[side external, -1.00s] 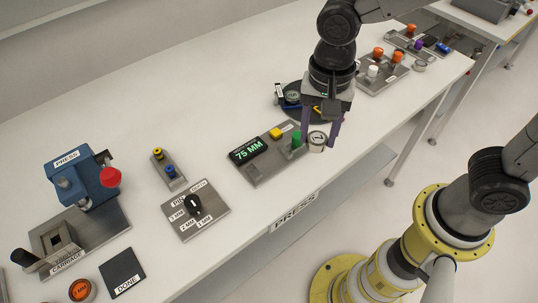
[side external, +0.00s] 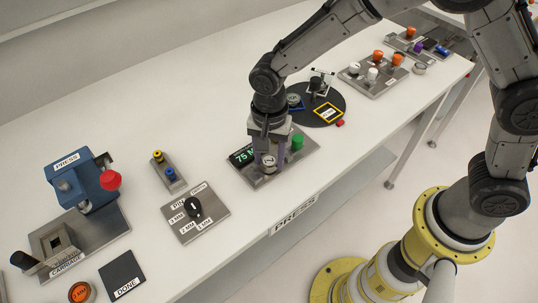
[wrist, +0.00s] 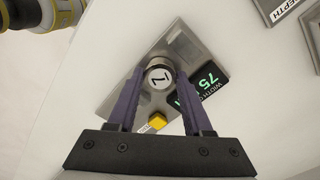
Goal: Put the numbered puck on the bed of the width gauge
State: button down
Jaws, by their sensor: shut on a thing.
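The numbered puck (side external: 269,167), a pale round piece with a dark numeral on its top, is between the fingers of my gripper (side external: 267,158). In the wrist view the puck (wrist: 160,77) sits between the two purple fingertips, and my gripper (wrist: 159,82) is shut on it. The width gauge (side external: 291,166) is a grey metal plate with a green-lit display reading 75 and a green post. In the wrist view the puck is over the gauge's plate (wrist: 181,45). I cannot tell whether it touches the bed. My gripper hides part of the display in the side view.
A dial plate (side external: 216,222) and a small plate with yellow and blue buttons (side external: 171,177) lie to the left. A black round tray (side external: 333,98) with framed spots is behind to the right. A blue press (side external: 78,183) stands far left.

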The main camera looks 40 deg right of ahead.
aim_at(270, 160)
jog(key=shift+f, duration=0.15)
jog(key=shift+c, duration=1.6)
grip_release()
notch_tip(270, 160, up, 12)
jog(key=s+d+r+n+t, duration=0.2)
jog(key=s+d+r+n, duration=0.1)
jog(key=s+d+r, duration=0.4)
jog(key=s+d+r+n+t, duration=0.2)
jog(key=s+d+r+n, duration=0.15)
jog(key=s+d, duration=0.45)
jog(key=s+d+f+n+t, duration=0.1)
jog(key=s+d+f+n, duration=0.1)
jog(key=s+d+n, duration=0.2)
jog(key=shift+s+d+f+t, duration=0.3)
jog(key=shift+s+d+f, duration=0.15)
jog(key=shift+d, duration=0.35)
